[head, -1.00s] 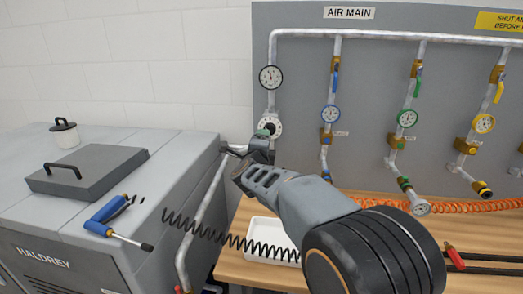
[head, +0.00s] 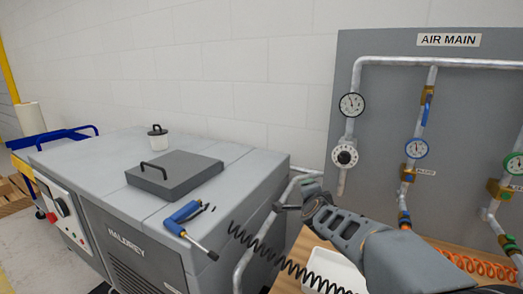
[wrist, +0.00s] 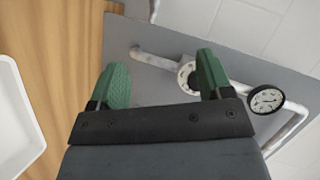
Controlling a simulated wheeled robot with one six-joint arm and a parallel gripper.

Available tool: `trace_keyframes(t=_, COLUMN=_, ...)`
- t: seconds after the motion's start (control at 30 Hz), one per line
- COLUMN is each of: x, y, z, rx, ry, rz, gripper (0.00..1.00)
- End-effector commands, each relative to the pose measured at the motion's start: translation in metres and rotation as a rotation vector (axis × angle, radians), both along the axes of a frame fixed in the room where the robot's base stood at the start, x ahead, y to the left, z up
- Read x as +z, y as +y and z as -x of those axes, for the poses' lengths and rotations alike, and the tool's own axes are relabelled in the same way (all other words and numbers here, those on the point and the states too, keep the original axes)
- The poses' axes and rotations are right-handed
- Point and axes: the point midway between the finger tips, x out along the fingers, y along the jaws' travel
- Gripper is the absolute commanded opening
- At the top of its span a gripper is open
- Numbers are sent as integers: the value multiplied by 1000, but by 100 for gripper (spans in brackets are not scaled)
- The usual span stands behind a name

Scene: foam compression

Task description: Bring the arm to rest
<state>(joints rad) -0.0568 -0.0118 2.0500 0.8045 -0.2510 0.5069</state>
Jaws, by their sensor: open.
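My gripper (wrist: 163,78) is open in the wrist view, its two green-padded fingers apart with nothing between them. Beyond the fingers are the grey panel and a white round dial fitting (wrist: 187,76) on a pipe; the right finger partly overlaps this fitting. In the head view my arm (head: 350,228) reaches up from the lower right towards the gap between the grey machine and the panel. The fingers are hard to make out there. The dial fitting (head: 344,156) stands clear, up and to the right of the arm's end.
A white tray (head: 335,270) lies on the wooden bench below the arm. Pipes and gauges line the panel (head: 380,100).

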Motion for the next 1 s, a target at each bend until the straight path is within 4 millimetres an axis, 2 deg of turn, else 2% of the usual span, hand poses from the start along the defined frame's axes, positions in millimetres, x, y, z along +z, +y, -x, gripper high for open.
trace_keyframes(t=0.03, x=-17, y=16, z=15, rx=134, ry=103, rz=95, gripper=73)
trace_keyframes(t=0.1, x=-43, y=34, z=45, rx=331, ry=253, rz=235, gripper=73)
trace_keyframes(t=0.17, x=-63, y=44, z=76, rx=495, ry=376, rz=352, gripper=73)
trace_keyframes(t=0.2, x=-76, y=47, z=100, rx=598, ry=458, rz=428, gripper=73)
trace_keyframes(t=0.27, x=-92, y=46, z=137, rx=740, ry=575, rz=537, gripper=73)
trace_keyframes(t=0.3, x=-101, y=43, z=161, rx=824, ry=649, rz=602, gripper=73)
trace_keyframes(t=0.4, x=-117, y=30, z=215, rx=981, ry=809, rz=728, gripper=73)
trace_keyframes(t=0.5, x=-123, y=15, z=257, rx=1064, ry=922, rz=816, gripper=73)
trace_keyframes(t=0.63, x=-119, y=5, z=275, rx=1051, ry=937, rz=870, gripper=73)
trace_keyframes(t=0.9, x=-109, y=5, z=276, rx=1021, ry=900, rz=879, gripper=73)
trace_keyframes(t=1.0, x=-109, y=5, z=275, rx=1020, ry=900, rz=878, gripper=64)
